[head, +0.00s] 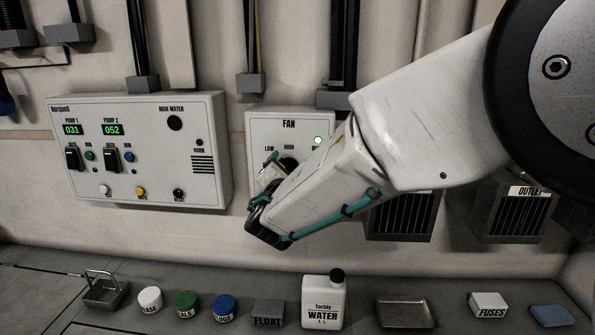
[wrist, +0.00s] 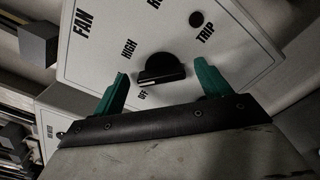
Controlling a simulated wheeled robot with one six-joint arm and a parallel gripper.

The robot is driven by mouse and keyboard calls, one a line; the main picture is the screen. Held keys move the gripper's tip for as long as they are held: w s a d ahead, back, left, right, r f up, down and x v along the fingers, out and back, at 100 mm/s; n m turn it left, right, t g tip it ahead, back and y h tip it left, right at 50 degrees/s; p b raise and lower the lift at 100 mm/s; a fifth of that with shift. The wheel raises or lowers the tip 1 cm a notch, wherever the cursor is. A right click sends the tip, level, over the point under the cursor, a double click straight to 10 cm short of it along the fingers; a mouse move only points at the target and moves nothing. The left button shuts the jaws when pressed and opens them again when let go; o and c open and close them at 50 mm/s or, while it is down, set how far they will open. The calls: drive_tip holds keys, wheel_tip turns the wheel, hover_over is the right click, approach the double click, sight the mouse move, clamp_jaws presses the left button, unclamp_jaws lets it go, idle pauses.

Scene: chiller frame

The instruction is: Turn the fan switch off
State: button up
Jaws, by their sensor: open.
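The fan box (head: 262,124) is a pale wall panel marked FAN, with LOW and HIGH labels and a lit green lamp (head: 318,140). In the wrist view its black fan switch (wrist: 160,66) is a round knob with a raised bar, near the HIGH and OFF labels. I cannot tell which label the bar points to. My gripper (wrist: 162,70) is open, its teal fingers on either side of the knob. Contact is not clear. In the head view my gripper (head: 268,178) is at the box front and my arm covers the box's lower right.
A larger pump panel (head: 135,185) with switches and buttons is to the left. Grey vented boxes (head: 400,215) are to the right. Below, a shelf holds a metal caddy, coloured jars, a float box, a water jug (head: 323,300), a tray (head: 405,313) and a fuses box (head: 488,305).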

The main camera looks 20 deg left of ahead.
drive_tip(key=shift+w, duration=0.25)
drive_tip(key=shift+c, duration=0.3)
drive_tip(key=c, duration=0.9)
drive_tip(key=shift+n, duration=0.3)
drive_tip(key=n, duration=0.3)
drive_tip(key=shift+a+n, duration=0.15)
drive_tip(key=shift+n, duration=0.25)
drive_tip(key=shift+s+n, duration=0.1)
drive_tip(key=shift+n, duration=2.1)
